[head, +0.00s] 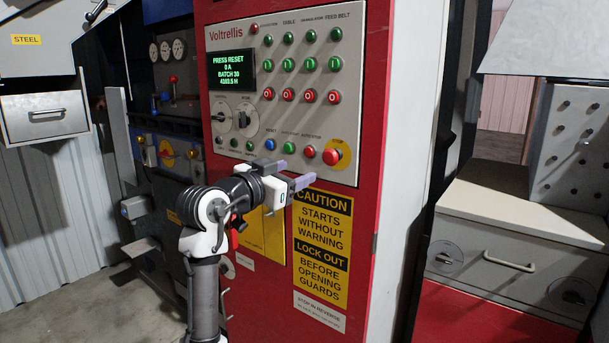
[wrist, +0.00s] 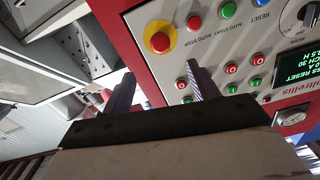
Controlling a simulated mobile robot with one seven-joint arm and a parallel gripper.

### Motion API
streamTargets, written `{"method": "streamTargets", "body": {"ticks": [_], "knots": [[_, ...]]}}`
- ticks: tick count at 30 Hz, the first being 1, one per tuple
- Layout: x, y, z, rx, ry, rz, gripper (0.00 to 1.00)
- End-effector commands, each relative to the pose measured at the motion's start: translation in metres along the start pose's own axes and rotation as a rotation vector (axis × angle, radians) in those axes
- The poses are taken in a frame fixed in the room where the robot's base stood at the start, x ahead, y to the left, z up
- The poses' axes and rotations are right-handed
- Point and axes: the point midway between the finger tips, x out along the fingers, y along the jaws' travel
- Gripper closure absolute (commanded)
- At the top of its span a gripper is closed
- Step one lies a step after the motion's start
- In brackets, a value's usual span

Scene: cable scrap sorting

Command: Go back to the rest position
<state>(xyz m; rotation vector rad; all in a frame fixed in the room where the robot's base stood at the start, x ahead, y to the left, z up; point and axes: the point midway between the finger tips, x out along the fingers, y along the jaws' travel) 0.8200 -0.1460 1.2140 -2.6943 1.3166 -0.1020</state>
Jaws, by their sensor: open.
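My gripper (head: 297,173) is open and empty, with its two pale fingers apart, in front of the lower part of the Voltrellis control panel (head: 352,60). In the head view it is just below the row with the blue reset button (head: 270,145). In the wrist view the fingers (wrist: 158,73) point towards the panel, near the red stop button on its yellow ring (wrist: 159,41). Nothing is between the fingers. Whether a fingertip touches the panel cannot be told. The display (head: 232,71) reads PRESS RESET, 0 A, BATCH 30.
The red cabinet (head: 377,130) carries a yellow caution sign (head: 321,243) below the panel. A grey drawer unit (head: 505,214) stands at the right. A dark gauge panel (head: 175,95) and a STEEL bin (head: 45,113) are at the left. Bare floor shows at lower left.

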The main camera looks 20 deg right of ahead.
Motion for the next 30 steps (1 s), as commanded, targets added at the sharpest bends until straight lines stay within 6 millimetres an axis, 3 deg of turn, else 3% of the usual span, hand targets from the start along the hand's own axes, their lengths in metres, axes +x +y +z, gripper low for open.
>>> {"method": "streamTargets", "body": {"ticks": [13, 17, 20, 23, 27, 30], "knots": [[-0.009, 0.000, -0.001, 0.000, 0.000, -0.001, 0.40], [-0.025, -0.017, -0.006, -0.006, 0.046, -0.069, 0.40], [-0.061, -0.051, -0.017, -0.010, 0.145, -0.211, 0.40], [-0.119, -0.090, -0.031, 0.001, 0.281, -0.408, 0.40], [-0.219, -0.128, -0.049, 0.053, 0.472, -0.686, 0.40], [-0.295, -0.138, -0.058, 0.118, 0.596, -0.874, 0.40]]}}
